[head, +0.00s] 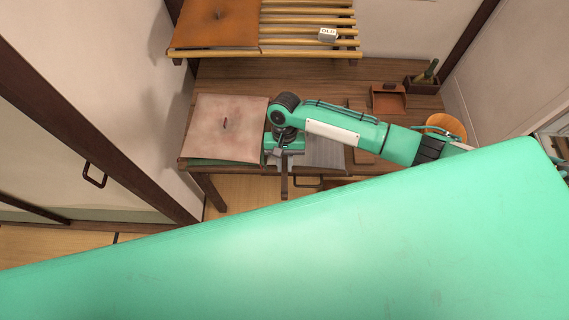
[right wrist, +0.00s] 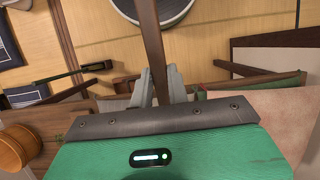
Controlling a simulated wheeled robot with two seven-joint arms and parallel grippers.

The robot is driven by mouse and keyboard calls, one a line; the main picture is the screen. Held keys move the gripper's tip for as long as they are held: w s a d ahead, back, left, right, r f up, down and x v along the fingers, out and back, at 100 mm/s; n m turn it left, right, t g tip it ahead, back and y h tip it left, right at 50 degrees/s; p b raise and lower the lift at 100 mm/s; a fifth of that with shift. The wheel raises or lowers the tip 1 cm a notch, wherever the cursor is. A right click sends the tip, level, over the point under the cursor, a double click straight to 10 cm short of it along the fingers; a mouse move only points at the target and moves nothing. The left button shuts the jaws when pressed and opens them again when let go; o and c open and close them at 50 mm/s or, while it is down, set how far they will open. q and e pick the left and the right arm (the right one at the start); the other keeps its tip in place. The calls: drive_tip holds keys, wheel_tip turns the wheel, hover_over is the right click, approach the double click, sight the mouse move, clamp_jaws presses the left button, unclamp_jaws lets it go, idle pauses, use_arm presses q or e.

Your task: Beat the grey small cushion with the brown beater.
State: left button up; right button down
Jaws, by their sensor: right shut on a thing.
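My right gripper (head: 284,160) is at the front edge of the desk, shut on a brown stick, which I take as the handle of the brown beater (head: 284,187). The stick points out past the desk edge; in the right wrist view the beater (right wrist: 151,45) runs up between the fingers (right wrist: 165,88) and out of frame. A beating head cannot be made out. A flat grey thing (head: 323,153), perhaps the grey small cushion, lies right of the gripper, partly hidden by my arm. A pale pinkish square cushion (head: 215,145) lies left of the gripper. My left gripper is not seen.
The wooden desk (head: 300,72) carries a brown tray (head: 388,97), a box (head: 420,86) with green items and an orange round tub (head: 447,124). Above it, a slatted shelf (head: 305,20) holds an orange-brown cushion (head: 220,32). My green body part hides the lower foreground.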

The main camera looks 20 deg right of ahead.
wheel_tip(320, 180, down, 9)
drive_tip(key=b, duration=0.4)
wheel_tip(320, 180, up, 5)
drive_tip(key=p, duration=0.4)
drive_tip(key=shift+f+p, duration=0.1)
drive_tip(key=shift+p, duration=0.2)
wheel_tip(320, 180, up, 4)
drive_tip(key=shift+r+b, duration=0.15)
drive_tip(key=shift+b, duration=0.15)
